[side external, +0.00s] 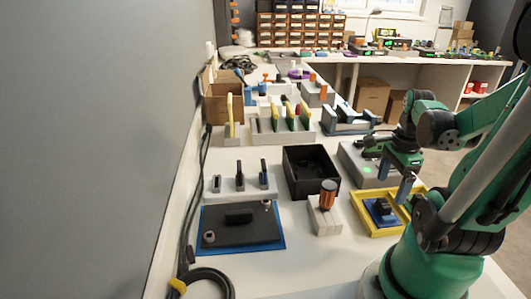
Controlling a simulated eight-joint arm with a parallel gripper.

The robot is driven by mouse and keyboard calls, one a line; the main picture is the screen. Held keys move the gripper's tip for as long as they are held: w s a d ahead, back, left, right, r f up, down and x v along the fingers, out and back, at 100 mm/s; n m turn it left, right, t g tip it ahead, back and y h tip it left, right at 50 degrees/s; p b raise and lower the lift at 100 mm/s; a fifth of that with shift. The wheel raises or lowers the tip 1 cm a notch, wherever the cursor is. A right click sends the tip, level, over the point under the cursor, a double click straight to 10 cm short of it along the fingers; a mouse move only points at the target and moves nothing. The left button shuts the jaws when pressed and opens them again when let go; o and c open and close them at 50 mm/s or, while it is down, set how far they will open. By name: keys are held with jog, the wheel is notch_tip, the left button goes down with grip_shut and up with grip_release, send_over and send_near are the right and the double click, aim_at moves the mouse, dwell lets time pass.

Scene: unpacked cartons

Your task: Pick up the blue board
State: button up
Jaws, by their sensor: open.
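A small blue board (370,212) with a black block on top lies inside a yellow tray (365,230) at the right front of the table. My gripper (404,187) is above the back right part of this tray, pointing down. Its jaws are open, and I see nothing between them. It looks apart from the board, though the exact gap is hard to judge. A larger blue sheet (282,243) lies at the left front, mostly covered by a dark plate (262,228) with a black block on it.
A white block (322,222) holding an orange-handled tool (328,192) stands just left of the tray. A black open bin (301,160) and a grey box (352,160) stand behind. Racks of upright boards (285,130) stand farther back. A black cable (205,280) lies at the front left.

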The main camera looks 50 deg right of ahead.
aim_at(385, 202)
jog(key=shift+f, duration=2.5)
grip_shut()
